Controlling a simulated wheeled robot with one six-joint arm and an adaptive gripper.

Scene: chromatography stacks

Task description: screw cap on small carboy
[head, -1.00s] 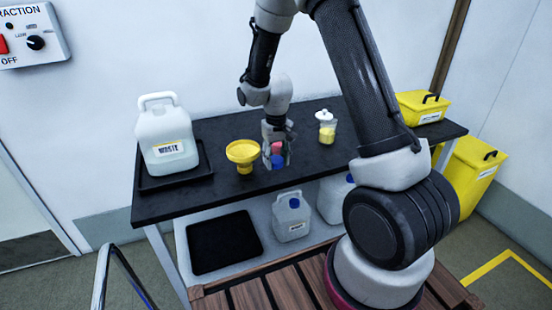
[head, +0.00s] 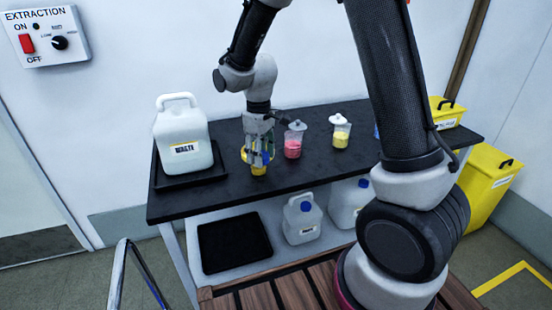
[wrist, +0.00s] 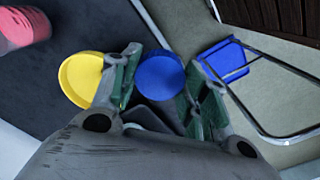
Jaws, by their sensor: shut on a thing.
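Two carboys with blue caps, a smaller one (head: 302,222) and another (head: 346,204), stand on the lower shelf.
The black tray (head: 190,181) edges the left end. An empty black tray (head: 234,243) lies on the lower shelf. Bare bench (head: 220,197) lies in front.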

